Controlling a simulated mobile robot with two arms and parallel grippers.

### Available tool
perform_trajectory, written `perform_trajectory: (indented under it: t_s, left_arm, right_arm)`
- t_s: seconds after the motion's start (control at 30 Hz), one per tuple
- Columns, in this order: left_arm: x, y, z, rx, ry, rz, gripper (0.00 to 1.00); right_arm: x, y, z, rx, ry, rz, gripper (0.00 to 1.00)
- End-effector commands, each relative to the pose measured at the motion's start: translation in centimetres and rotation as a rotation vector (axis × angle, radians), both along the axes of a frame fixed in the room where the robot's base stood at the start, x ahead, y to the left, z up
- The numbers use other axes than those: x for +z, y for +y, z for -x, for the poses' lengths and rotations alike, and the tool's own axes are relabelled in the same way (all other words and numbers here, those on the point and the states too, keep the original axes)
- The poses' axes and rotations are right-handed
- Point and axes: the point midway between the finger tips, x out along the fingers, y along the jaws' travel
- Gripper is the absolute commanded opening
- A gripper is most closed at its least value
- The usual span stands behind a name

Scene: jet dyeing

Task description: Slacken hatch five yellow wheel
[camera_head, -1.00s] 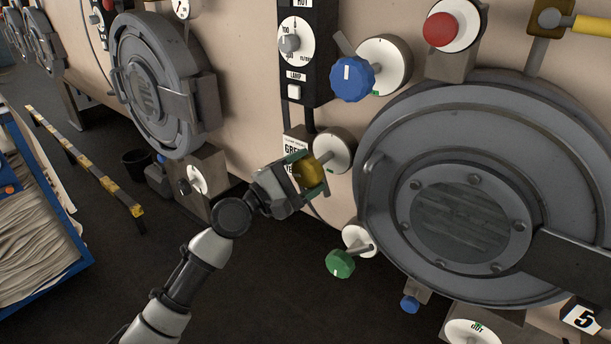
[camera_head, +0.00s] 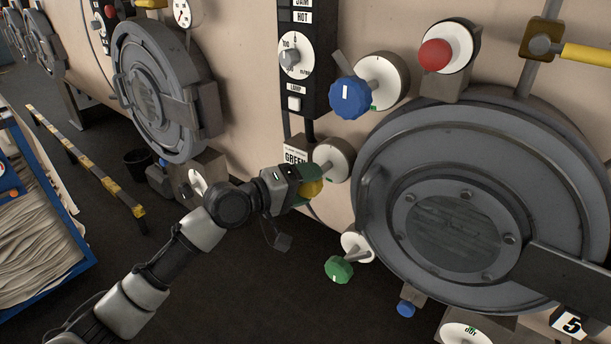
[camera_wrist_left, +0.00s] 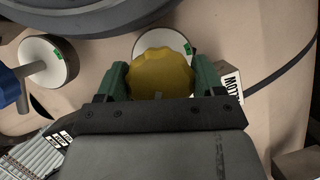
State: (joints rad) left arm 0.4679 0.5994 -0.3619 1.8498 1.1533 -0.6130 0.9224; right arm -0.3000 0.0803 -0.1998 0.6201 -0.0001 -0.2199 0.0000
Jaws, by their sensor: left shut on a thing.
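The yellow wheel (camera_head: 311,188) sits on a stem in front of a round white dial (camera_head: 333,160), left of the large grey hatch (camera_head: 480,200) marked 5. My left gripper (camera_head: 306,186) is shut on the yellow wheel. In the left wrist view the scalloped yellow wheel (camera_wrist_left: 160,72) lies between the two green fingers (camera_wrist_left: 161,80), with the white dial behind it. The gripper and its fingers hide part of the wheel in the head view. My right gripper is not in view.
A blue knob (camera_head: 350,97) is above the yellow wheel and a green knob (camera_head: 339,268) below it. The hatch handle (camera_head: 372,190) stands close to the right of the wheel. A striped barrier (camera_head: 90,165) is at left.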

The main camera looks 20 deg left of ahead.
Motion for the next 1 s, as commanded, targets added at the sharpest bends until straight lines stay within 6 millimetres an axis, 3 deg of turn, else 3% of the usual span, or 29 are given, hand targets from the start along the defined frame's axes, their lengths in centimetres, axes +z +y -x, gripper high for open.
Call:
perform_trajectory:
  t_s: [0.6,1.0]
  left_arm:
    - [0.2,0.0,0.1,-0.003,-0.194,-0.551,0.44]
    - [-0.1,0.0,0.1,-0.004,-0.293,-0.826,0.44]
  right_arm:
    - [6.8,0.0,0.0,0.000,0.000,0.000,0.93]
    - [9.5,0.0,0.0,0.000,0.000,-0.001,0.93]
